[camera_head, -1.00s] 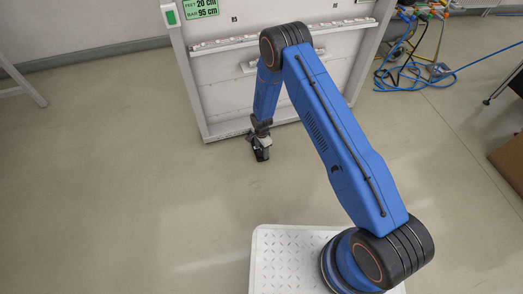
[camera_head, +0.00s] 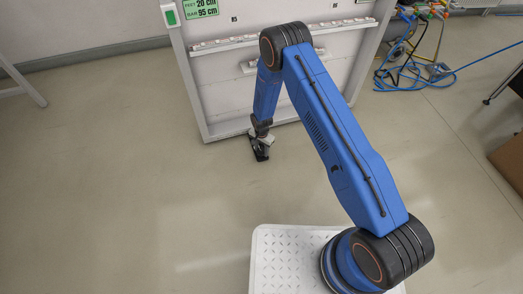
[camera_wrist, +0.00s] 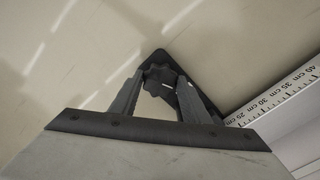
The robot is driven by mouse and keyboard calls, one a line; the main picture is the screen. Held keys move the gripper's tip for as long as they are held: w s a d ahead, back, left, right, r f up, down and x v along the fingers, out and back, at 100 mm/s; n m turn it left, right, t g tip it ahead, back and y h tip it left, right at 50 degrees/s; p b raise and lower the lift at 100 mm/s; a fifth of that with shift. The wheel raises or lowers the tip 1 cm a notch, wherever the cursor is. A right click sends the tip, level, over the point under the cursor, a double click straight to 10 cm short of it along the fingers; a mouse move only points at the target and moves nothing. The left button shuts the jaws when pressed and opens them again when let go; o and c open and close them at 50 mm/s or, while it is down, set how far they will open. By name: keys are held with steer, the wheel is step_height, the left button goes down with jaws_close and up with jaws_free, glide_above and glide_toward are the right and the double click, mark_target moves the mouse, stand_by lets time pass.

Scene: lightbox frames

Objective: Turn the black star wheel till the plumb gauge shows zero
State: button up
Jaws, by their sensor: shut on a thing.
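My gripper (camera_head: 260,152) is low beside the foot of the white frame in the head view. In the wrist view my gripper (camera_wrist: 160,98) has a finger on either side of the black star wheel (camera_wrist: 159,76) and is shut on it. The wheel's lobes show between the fingertips, and a black triangular plate (camera_wrist: 187,70) lies behind it. In the head view my gripper and wrist hide the wheel. I cannot make out a plumb gauge or its reading in either view.
The white frame (camera_head: 222,88) stands just behind my gripper, with a green sign (camera_head: 200,8) and a small green-and-white box (camera_head: 170,15) on it. A centimetre scale (camera_wrist: 275,95) runs close on the right in the wrist view. Blue hoses (camera_head: 410,75) lie right.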

steer(key=n, duration=1.2)
steer(key=shift+d+n, duration=0.1)
steer(key=shift+n, duration=0.3)
steer(key=n, duration=1.2)
steer(key=shift+n, duration=0.3)
steer(key=o, duration=1)
steer(key=shift+w, duration=0.1)
steer(key=shift+o, duration=0.2)
